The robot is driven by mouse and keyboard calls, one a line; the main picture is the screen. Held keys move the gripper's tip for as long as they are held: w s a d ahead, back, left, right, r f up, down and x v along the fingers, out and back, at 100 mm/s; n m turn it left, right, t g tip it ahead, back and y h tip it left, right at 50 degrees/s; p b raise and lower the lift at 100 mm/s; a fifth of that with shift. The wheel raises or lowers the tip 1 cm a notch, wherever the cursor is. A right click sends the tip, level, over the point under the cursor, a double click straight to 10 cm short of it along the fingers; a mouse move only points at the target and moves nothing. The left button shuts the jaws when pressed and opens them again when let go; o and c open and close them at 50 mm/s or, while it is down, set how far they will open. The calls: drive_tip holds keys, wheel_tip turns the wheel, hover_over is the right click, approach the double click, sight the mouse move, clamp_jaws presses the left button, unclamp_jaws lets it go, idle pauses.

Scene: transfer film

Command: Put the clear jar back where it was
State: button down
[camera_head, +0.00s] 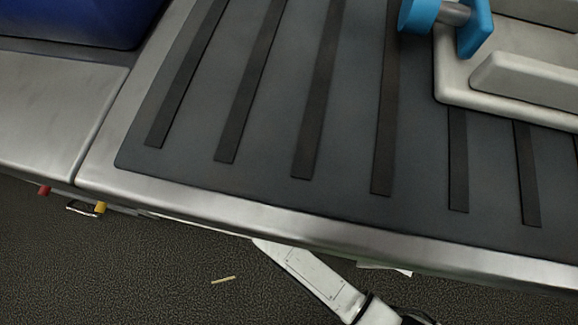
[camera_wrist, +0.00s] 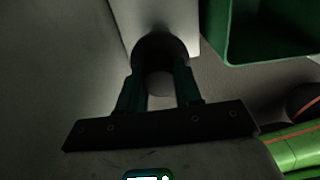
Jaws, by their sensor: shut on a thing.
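In the wrist view my gripper (camera_wrist: 160,84) is shut, with its two dark green fingers on either side of a round, dark-looking thing, which appears to be the clear jar (camera_wrist: 160,52). The picture is dim there, so its clearness and its lower part are hard to make out. A pale flat panel (camera_wrist: 190,22) lies behind it. I cannot tell whether the jar touches that panel. In the head view neither my gripper nor the jar shows; only a white part of my arm is at the bottom.
In the wrist view a green bin (camera_wrist: 228,35) stands at upper right, and a green thing with an orange stripe (camera_wrist: 298,147) lies at lower right.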

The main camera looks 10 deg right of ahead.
drive_tip(key=shift+f, duration=0.1)
drive_tip(key=c, duration=0.8)
unclamp_jaws()
drive_tip(key=shift+o, duration=0.2)
wheel_tip(320, 180, up, 12)
drive_tip(key=p, duration=0.5)
drive_tip(key=shift+p, duration=0.4)
